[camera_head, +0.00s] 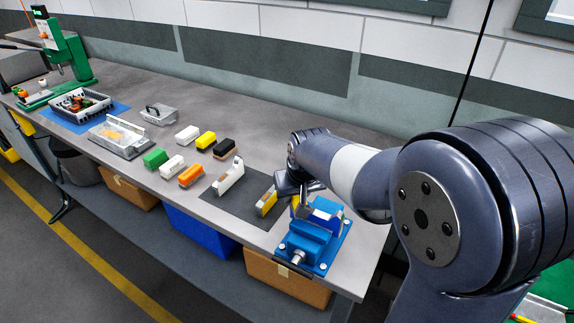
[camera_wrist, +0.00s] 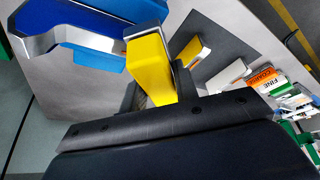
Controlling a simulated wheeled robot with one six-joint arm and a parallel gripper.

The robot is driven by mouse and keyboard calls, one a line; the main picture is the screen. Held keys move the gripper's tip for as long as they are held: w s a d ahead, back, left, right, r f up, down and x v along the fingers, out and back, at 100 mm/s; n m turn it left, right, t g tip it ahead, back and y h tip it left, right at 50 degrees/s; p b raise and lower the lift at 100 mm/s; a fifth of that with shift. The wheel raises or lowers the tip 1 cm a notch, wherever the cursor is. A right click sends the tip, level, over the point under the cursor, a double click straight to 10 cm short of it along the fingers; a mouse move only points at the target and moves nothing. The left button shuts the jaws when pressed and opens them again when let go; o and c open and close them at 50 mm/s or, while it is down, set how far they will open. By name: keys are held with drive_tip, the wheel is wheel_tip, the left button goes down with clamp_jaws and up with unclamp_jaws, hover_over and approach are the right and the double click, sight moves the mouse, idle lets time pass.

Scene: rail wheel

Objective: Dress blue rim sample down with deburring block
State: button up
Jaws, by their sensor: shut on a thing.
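The blue rim sample (camera_head: 327,209), with a silver metal edge, sits in the blue vise (camera_head: 305,243) at the bench's right end. In the wrist view the sample (camera_wrist: 85,14) fills the upper left, its silver edge curving along it. My gripper (camera_head: 299,204) is at the vise, just left of the sample. It is shut on a yellow block (camera_wrist: 152,72) with a greyish end face. In the wrist view the block's far end overlaps the sample's silver edge; I cannot tell whether they touch. No label shows on the block, and my fingers are partly hidden.
A dark mat (camera_head: 240,207) left of the vise bears a white rim piece (camera_head: 229,177) and a yellow one (camera_head: 266,203). Several coloured blocks, including an orange one (camera_head: 190,176), stand further left. A parts basket (camera_head: 80,104) and a green press (camera_head: 62,50) are beyond.

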wheel_tip(320, 180, up, 4)
drive_tip(key=shift+f+p, duration=0.15)
drive_tip(key=shift+p, duration=0.95)
drive_tip(key=shift+w+a+r+p, duration=0.1)
drive_tip(key=shift+r+p, duration=0.45)
drive_tip(key=shift+r, duration=0.1)
drive_tip(key=shift+r+p, duration=1.2)
drive_tip(key=shift+r, duration=0.45)
drive_tip(key=shift+f, duration=0.15)
drive_tip(key=shift+f+b, duration=0.15)
drive_tip(key=shift+b, duration=0.5)
drive_tip(key=shift+f+b, duration=0.1)
drive_tip(key=shift+b, duration=0.85)
drive_tip(key=shift+b, duration=0.35)
